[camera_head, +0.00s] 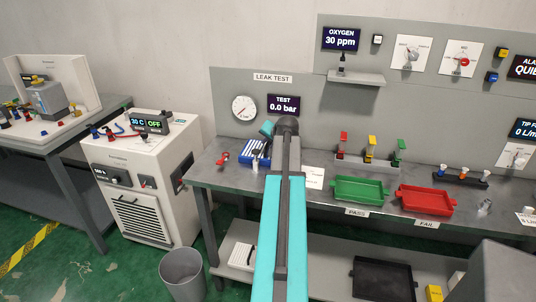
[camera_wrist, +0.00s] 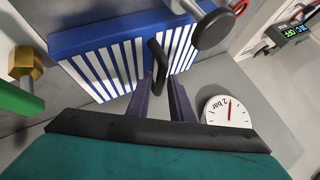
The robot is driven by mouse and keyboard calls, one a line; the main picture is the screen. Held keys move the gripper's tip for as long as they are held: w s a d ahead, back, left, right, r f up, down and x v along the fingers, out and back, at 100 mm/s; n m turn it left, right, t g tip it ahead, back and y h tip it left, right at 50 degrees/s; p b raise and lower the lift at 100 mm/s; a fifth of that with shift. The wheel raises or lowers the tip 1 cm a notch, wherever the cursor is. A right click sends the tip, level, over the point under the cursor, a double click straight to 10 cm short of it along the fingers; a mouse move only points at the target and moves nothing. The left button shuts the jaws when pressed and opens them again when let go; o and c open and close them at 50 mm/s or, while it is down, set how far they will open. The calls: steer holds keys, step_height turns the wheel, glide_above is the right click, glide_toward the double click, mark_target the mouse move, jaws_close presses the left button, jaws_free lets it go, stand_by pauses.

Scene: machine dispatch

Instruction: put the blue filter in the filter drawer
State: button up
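The blue filter (camera_head: 252,160) lies on the bench in the head view, left of my arm. It is a blue block with white pleats. In the wrist view the filter (camera_wrist: 92,70) fills the upper left, with a black loop handle (camera_wrist: 156,58) across its face. My gripper (camera_wrist: 162,84) points at the handle with its two dark fingers apart; the handle's near end shows between them, and I see no clear contact. In the head view my arm hides the fingers. A louvred front panel (camera_head: 142,218) is on the white machine; I cannot tell whether it is the filter drawer.
The white machine (camera_head: 118,160) stands left of the bench, its display reading 30 C OFF. A grey bin (camera_head: 183,274) stands on the floor before it. A green tray (camera_head: 360,189) and red tray (camera_head: 425,200) are on the bench. A gauge (camera_wrist: 228,111) is close to the gripper.

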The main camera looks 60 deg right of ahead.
jaws_close()
stand_by(1.4)
